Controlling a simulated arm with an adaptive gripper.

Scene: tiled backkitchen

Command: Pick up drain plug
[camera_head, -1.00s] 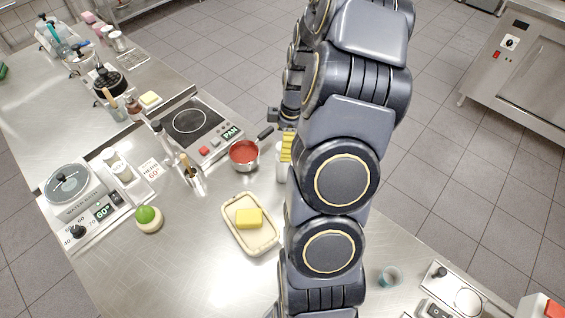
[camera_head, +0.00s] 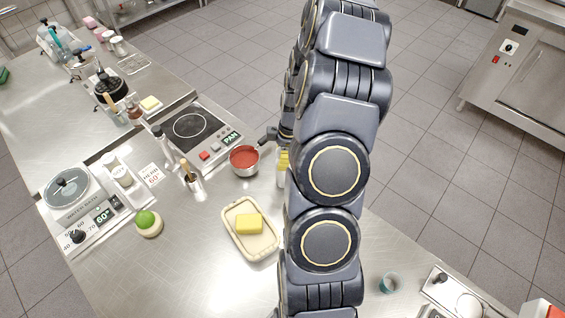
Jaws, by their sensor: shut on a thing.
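My gripper (camera_head: 284,132) shows only as a dark sliver at the left edge of my arm, beside the handle of the saucepan. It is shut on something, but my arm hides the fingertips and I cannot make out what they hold. I cannot pick out a drain plug in this view.
A saucepan of red sauce (camera_head: 244,159) stands by the induction hob (camera_head: 190,126). A yellow-topped bottle (camera_head: 282,163) is close beside my arm. A cream tray (camera_head: 262,248) holds a yellow block (camera_head: 249,224). A small teal cup (camera_head: 390,283) stands right of my arm. Steel counter at front left is clear.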

